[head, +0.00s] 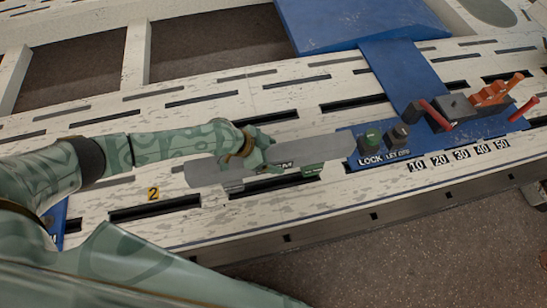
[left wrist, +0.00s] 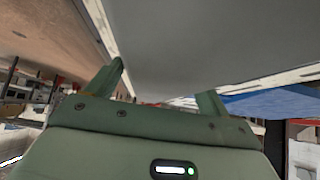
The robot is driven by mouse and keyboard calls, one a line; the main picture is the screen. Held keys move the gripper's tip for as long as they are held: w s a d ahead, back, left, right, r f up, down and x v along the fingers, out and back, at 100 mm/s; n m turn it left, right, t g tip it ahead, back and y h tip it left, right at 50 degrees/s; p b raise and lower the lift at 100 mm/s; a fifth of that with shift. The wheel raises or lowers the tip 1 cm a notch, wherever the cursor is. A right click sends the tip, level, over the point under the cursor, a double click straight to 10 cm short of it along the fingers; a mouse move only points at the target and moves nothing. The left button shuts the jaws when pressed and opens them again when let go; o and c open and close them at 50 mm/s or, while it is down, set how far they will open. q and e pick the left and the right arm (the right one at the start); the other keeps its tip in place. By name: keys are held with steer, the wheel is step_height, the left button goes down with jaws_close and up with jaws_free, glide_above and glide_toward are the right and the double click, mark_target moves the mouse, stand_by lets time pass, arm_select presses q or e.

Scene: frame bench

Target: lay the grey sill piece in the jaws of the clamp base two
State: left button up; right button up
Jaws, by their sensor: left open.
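The grey sill piece (head: 318,148) is a long flat bar with rounded ends, lying lengthwise along the bench. It appears to rest on or just over the clamp base (head: 314,170), whose green and grey parts show below its near edge. Whether it is seated in the jaws cannot be told. My left gripper (head: 264,156) is at the middle of the sill piece, hiding part of it. In the left wrist view the gripper's fingers (left wrist: 163,92) stand apart, with the sill piece's grey surface (left wrist: 210,45) large beyond them. My right gripper is out of view.
A yellow number 2 label (head: 153,193) is on the slotted white bench (head: 270,98). A blue plate (head: 355,22) lies at the back.

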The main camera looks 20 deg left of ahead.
arm_select(q)
jaws_close()
steer(key=shift+w+d+r, duration=0.1)
steer(key=shift+w+r, duration=0.05)
steer(key=shift+r, duration=0.05)
